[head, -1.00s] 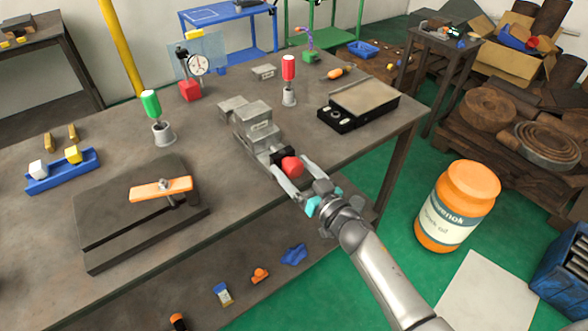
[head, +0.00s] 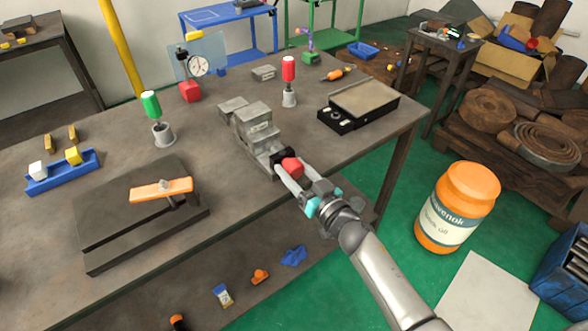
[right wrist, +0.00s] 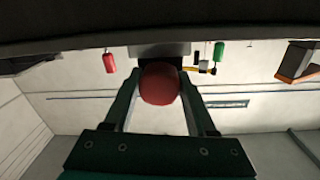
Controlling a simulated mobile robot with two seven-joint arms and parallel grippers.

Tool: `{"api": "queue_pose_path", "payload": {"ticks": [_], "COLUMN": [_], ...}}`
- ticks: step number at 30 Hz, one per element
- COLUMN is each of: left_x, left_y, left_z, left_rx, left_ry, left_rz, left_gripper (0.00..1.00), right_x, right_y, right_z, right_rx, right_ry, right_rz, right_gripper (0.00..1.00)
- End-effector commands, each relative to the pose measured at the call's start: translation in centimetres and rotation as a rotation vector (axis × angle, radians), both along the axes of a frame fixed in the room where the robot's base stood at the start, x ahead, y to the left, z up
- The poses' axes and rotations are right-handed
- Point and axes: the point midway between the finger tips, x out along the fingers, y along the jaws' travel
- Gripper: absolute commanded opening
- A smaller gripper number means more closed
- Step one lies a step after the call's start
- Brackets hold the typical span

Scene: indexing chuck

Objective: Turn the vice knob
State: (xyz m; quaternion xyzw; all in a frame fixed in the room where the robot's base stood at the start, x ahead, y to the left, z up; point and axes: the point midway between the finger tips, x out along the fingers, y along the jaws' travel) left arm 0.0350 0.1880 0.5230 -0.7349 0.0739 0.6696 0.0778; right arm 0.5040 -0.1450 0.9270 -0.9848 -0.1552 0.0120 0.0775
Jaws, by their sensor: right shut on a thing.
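The grey vice (head: 257,130) stands near the front edge of the workbench in the head view. Its red knob (head: 293,167) sits on a black collar at the vice's near end. My right gripper (head: 290,172) is shut on the red knob, one finger on each side. In the right wrist view the red knob (right wrist: 160,84) lies between the two dark fingers, with part of the vice (right wrist: 160,50) behind it. My left gripper is not in view.
On the workbench (head: 225,180) are a black box with a grey plate (head: 362,98), red (head: 289,72) and green (head: 151,104) handled tools in cups, a dial gauge (head: 198,66) and a dark block with an orange lever (head: 161,190). An orange drum (head: 457,205) stands on the floor at right.

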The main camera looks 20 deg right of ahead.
Motion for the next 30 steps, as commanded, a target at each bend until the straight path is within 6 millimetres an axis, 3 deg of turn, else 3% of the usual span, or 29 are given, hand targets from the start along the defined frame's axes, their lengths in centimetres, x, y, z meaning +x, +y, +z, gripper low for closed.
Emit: {"api": "queue_pose_path", "payload": {"ticks": [14,30], "left_x": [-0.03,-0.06], "left_y": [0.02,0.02], "left_z": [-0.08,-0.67], "left_rx": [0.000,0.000], "left_ry": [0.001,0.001], "left_rz": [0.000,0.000], "left_gripper": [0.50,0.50], "right_x": [0.01,0.04], "right_y": [-0.13,-0.22], "right_z": [-0.06,-0.10], "right_rx": [-0.100,-0.550], "right_ry": [-0.035,-0.197], "right_rz": [-0.002,-0.003], "right_gripper": [0.01,0.01]}}
